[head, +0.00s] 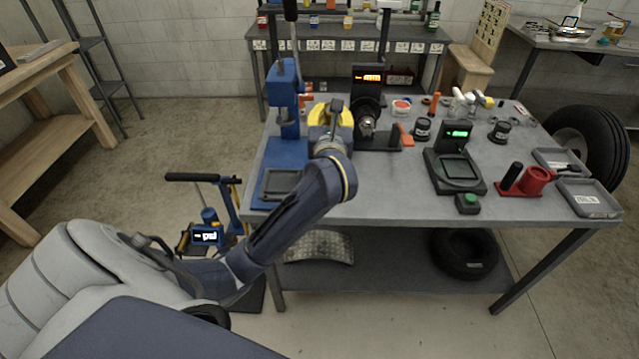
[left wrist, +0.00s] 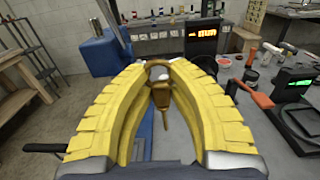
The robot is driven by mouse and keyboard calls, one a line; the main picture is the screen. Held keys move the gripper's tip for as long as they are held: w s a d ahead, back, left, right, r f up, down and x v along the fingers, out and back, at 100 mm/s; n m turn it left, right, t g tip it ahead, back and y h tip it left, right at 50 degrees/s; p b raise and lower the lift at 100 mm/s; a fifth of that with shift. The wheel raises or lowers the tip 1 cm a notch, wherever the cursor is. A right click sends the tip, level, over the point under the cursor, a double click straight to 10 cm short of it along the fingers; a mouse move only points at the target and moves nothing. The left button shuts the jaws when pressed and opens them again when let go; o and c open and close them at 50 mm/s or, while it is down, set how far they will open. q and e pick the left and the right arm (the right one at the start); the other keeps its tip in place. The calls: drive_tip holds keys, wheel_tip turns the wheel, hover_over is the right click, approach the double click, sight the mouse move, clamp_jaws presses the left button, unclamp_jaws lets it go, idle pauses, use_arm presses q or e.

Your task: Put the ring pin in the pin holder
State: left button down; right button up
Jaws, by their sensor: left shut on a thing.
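My left gripper (head: 337,106) is over the left part of the grey table, just right of the blue press. In the left wrist view its two yellow fingers (left wrist: 158,66) close at the tips on a brown, brass-like ring pin (left wrist: 161,94). The pin's ring is at the fingertips and its shank points back between the fingers. In the head view the pin is mostly hidden by the gripper. I cannot tell for sure which thing is the pin holder; a red base with an upright red cup (head: 537,180) and a black post stands at the right front. My right gripper is not in view.
The blue press (head: 287,100) stands close on the left. A black device with an orange display (head: 371,78) is beside the gripper. A scale with a green display (head: 457,134), a green button (head: 467,203) and grey trays (head: 588,198) stand to the right. The front middle tabletop is clear.

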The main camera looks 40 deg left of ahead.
use_arm(q)
wheel_tip(320, 180, down, 19)
drive_tip(key=shift+d+f, duration=0.15)
drive_tip(key=shift+f, duration=0.05)
idle(0.5)
drive_tip(key=c, duration=1.3)
unclamp_jaws()
drive_tip(key=shift+f, duration=0.1)
drive_tip(key=shift+c, duration=0.2)
